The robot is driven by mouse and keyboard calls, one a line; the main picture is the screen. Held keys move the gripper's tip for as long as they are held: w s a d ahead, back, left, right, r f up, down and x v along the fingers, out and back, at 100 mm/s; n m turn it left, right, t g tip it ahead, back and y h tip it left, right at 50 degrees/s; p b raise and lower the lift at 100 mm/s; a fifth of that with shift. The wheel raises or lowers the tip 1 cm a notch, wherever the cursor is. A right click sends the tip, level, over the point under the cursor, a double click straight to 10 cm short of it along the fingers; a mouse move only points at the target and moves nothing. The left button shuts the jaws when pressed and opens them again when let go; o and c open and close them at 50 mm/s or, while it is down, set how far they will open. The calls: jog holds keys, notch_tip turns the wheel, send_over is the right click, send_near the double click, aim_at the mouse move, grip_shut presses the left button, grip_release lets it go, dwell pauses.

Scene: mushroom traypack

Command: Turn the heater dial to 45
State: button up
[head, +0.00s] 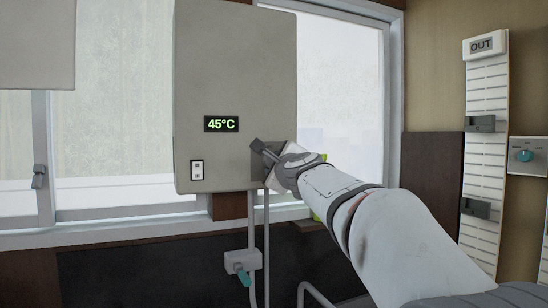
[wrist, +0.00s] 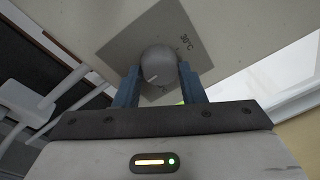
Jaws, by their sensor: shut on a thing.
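The heater (head: 235,60) is a grey box on the window wall in the head view. Its green display (head: 221,124) reads 45°C. The heater dial (wrist: 158,62) is a round grey knob with a white pointer line, on a darker square plate (wrist: 122,48) printed 30°C, in the wrist view. My gripper (wrist: 159,74) has one blue-grey finger on each side of the dial and is shut on it. In the head view my gripper (head: 266,152) is at the heater's lower right corner and hides the dial.
A white rocker switch (head: 197,170) is at the heater's lower left. Pipes and a teal-handled valve (head: 243,265) are below it. A slotted rack marked OUT (head: 486,150) and another teal dial (head: 524,156) are on the right wall.

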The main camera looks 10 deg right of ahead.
jog(key=shift+m+p, duration=0.3)
jog(key=shift+m, duration=0.2)
jog(key=o, duration=1)
jog(key=s, duration=0.7)
jog(key=shift+s+d+b, duration=0.2)
jog(key=shift+s+b, duration=0.15)
